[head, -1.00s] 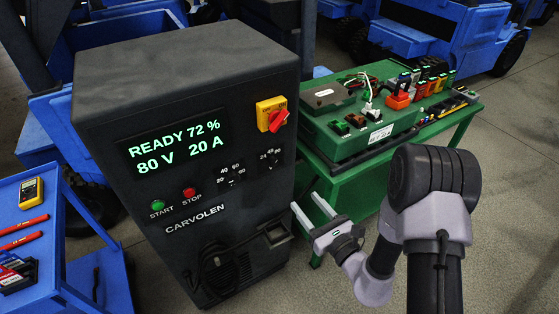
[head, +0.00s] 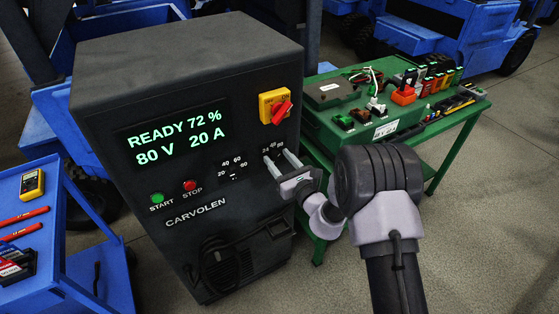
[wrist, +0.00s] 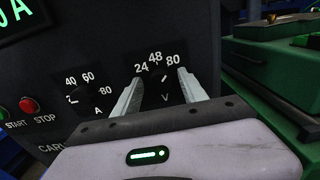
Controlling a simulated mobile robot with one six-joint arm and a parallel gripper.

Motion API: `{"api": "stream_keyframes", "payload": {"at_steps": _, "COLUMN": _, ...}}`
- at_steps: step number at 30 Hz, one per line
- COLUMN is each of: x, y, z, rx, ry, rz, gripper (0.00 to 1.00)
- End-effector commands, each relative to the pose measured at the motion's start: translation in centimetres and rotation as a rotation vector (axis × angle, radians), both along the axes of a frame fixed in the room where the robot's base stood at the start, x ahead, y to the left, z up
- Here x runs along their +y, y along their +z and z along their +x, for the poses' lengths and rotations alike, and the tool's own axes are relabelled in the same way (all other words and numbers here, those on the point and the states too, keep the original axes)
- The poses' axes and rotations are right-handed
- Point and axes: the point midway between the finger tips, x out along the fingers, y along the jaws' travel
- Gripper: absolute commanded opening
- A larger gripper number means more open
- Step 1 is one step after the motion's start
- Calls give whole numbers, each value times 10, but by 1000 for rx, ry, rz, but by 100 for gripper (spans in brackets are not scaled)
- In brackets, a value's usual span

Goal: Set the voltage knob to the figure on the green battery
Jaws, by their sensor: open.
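The charger (head: 190,90) has a dark front with a display (head: 175,137) reading READY 72 %, 80 V, 20 A. Its voltage knob (wrist: 160,82) is small and dark, below the figures 24, 48 and 80 and above a V; its pointer direction is hard to tell. My gripper (head: 277,156) is open in front of that dial. In the wrist view my gripper (wrist: 160,80) has one finger on each side of the knob; contact cannot be told. The green battery (head: 335,137) lies on the green table, with a white label (head: 386,130) too small to read surely.
A current dial (head: 233,177) marked A sits left of the voltage dial. Green START (head: 157,198) and red STOP (head: 190,185) buttons are lower left. A red-yellow switch (head: 276,107) is above. A blue cart (head: 75,250) stands left; connectors (head: 404,94) lie on the battery side.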

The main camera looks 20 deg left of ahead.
Motion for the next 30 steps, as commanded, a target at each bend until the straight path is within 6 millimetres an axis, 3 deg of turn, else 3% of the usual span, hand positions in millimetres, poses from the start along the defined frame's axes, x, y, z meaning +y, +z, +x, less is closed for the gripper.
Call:
{"api": "stream_keyframes", "payload": {"at_steps": 2, "x": 0, "y": 0, "z": 0, "rx": 0, "ry": 0, "rz": 0, "gripper": 46}}
{"api": "stream_keyframes", "payload": {"at_steps": 9, "x": 0, "y": 0, "z": 0, "rx": 0, "ry": 0, "rz": 0, "gripper": 0}}
{"api": "stream_keyframes", "payload": {"at_steps": 20, "x": 0, "y": -2, "z": -1, "rx": -37, "ry": 0, "rz": -32, "gripper": 0}}
{"api": "stream_keyframes", "payload": {"at_steps": 30, "x": 0, "y": -3, "z": -1, "rx": -225, "ry": 1, "rz": -192, "gripper": 0}}
